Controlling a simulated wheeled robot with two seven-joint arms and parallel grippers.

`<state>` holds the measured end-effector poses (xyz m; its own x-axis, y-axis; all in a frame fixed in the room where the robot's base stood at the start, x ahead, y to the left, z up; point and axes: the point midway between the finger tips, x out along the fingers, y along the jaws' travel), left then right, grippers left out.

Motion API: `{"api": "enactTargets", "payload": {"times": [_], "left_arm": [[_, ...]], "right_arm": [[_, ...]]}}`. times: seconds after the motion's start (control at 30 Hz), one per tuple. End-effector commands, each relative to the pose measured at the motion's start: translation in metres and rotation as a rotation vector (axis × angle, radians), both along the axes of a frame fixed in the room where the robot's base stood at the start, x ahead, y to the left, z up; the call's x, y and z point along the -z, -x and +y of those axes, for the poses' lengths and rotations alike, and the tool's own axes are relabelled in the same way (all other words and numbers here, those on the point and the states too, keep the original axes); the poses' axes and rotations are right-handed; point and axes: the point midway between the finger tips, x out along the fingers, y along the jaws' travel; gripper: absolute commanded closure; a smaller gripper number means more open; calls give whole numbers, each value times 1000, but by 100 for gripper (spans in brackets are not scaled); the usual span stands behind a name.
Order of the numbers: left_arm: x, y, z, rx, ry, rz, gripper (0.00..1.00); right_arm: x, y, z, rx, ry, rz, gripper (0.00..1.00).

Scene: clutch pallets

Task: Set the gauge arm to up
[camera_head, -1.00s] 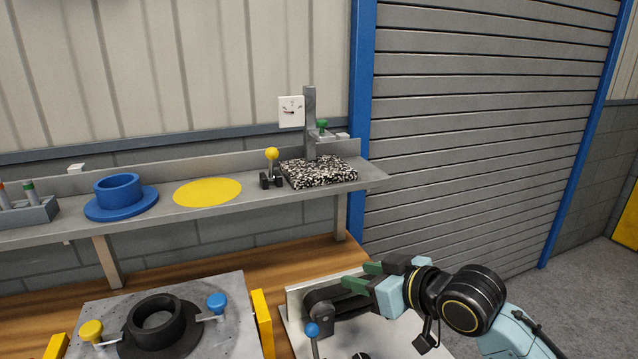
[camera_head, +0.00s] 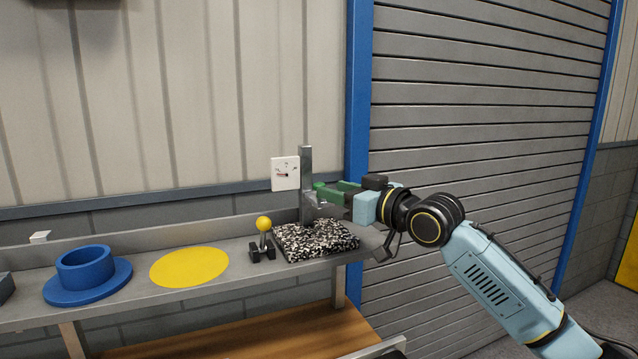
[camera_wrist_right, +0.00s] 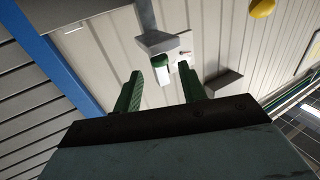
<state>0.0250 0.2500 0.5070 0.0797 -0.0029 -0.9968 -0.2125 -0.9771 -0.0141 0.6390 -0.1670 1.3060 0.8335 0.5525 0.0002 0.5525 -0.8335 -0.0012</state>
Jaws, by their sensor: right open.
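The gauge stand has a speckled black-and-white base (camera_head: 315,243) and an upright grey post (camera_head: 306,163) on the shelf. Its arm carries a green knob (camera_head: 319,186), which is partly hidden by my gripper in the head view. My right gripper (camera_head: 328,193) is open beside the post at the height of the knob. In the wrist view, the green-topped knob (camera_wrist_right: 160,60) lies between and beyond the two open green fingers (camera_wrist_right: 158,84). I cannot tell whether the fingers touch it. My left gripper is out of view.
A white dial card (camera_head: 285,173) is behind the post. A small lever with a yellow ball (camera_head: 263,224) stands left of the base. A yellow disc (camera_head: 190,267) and a blue flanged ring (camera_head: 86,272) are farther left on the shelf (camera_head: 120,292).

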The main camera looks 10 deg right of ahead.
Motion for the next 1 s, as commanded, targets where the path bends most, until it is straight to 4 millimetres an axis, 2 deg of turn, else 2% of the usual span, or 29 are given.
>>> {"api": "enactTargets", "payload": {"times": [0.1,0.33,0.77,1.0], "left_arm": [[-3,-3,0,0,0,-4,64],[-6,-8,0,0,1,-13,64],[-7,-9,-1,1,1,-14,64],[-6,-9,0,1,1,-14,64]], "right_arm": [[-2,-18,13,-1,-2,0,59],[0,-40,27,0,0,0,59],[0,-46,31,0,1,0,59],[1,-46,31,0,1,0,90]]}}
